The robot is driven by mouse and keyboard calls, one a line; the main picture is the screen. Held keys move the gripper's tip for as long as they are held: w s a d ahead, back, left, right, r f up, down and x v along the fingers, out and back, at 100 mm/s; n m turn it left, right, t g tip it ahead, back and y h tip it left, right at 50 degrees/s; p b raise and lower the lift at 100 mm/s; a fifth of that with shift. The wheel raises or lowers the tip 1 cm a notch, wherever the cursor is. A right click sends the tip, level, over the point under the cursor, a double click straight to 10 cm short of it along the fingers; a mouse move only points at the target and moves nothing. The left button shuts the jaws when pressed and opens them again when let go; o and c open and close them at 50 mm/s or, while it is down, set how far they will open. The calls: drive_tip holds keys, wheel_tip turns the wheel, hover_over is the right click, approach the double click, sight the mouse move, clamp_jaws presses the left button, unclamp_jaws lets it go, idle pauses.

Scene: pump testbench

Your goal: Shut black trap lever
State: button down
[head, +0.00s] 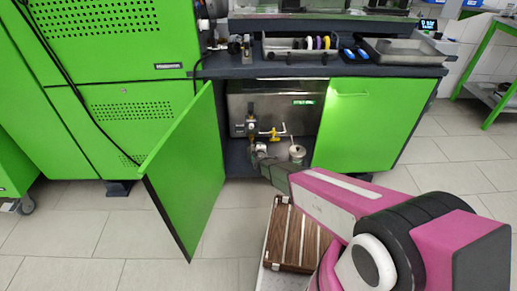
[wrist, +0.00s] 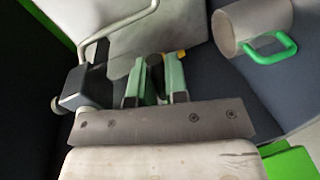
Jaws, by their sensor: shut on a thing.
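My gripper (wrist: 155,82) reaches into the open lower cabinet, with its two green-padded fingers close together. A dark piece (wrist: 154,90) shows between the fingers; it appears to be the black trap lever, but most of it is hidden. A black block with a grey knob (wrist: 86,88) sits just left of the fingers, beside the bent metal pipe (wrist: 105,35). In the head view my gripper (head: 262,157) is small and low among the pipe fittings (head: 251,122), and the lever cannot be made out there.
A yellow valve handle (head: 273,134) is just above my gripper. A pale cup (head: 297,152) stands to its right; it shows a green handle in the wrist view (wrist: 270,47). A wooden slatted surface (head: 290,238) is in front.

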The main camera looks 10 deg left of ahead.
drive_tip(key=shift+r+n, duration=0.35)
drive_tip(key=shift+n, duration=0.45)
drive_tip(key=c, duration=1.2)
unclamp_jaws()
drive_tip(key=shift+o, duration=0.2)
drive_tip(key=shift+s, duration=0.1)
drive_tip(key=v, duration=1)
drive_tip(key=shift+s, duration=0.35)
drive_tip(key=shift+r, duration=0.15)
